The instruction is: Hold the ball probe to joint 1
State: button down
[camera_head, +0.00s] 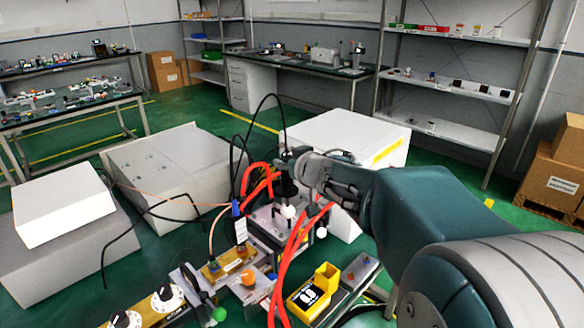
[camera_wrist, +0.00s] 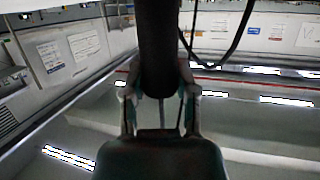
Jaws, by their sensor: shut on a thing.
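My gripper (camera_head: 291,164) is shut on the black handle of the ball probe, above the brass and grey waveguide assembly (camera_head: 212,270). The probe's white ball (camera_head: 289,212) hangs below the gripper, over the metal fixture. Whether the ball touches anything there cannot be told. In the wrist view, the thick black handle (camera_wrist: 158,45) stands between the two fingers of my gripper (camera_wrist: 160,92); the ball is not seen there. No readable label marks joint 1, so I cannot tell which joint it is.
A second white ball (camera_head: 321,233) is close by on the right. Red cables (camera_head: 288,262) and black cables loop around the fixture. A yellow meter (camera_head: 314,292) stands at the front. Large pale boxes (camera_head: 172,170) lie left and behind. Shelves (camera_head: 455,88) stand farther back.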

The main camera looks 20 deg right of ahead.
aim_at(283, 193)
jog(key=shift+a+f, duration=0.2)
jog(key=shift+a, duration=0.25)
jog(key=f, duration=0.6)
jog(key=shift+d+f, duration=0.3)
jog(key=shift+f, duration=0.1)
jog(key=shift+a+f, duration=0.8)
jog(key=shift+a, duration=0.05)
jog(key=shift+d, duration=0.6)
jog(key=shift+a, duration=0.1)
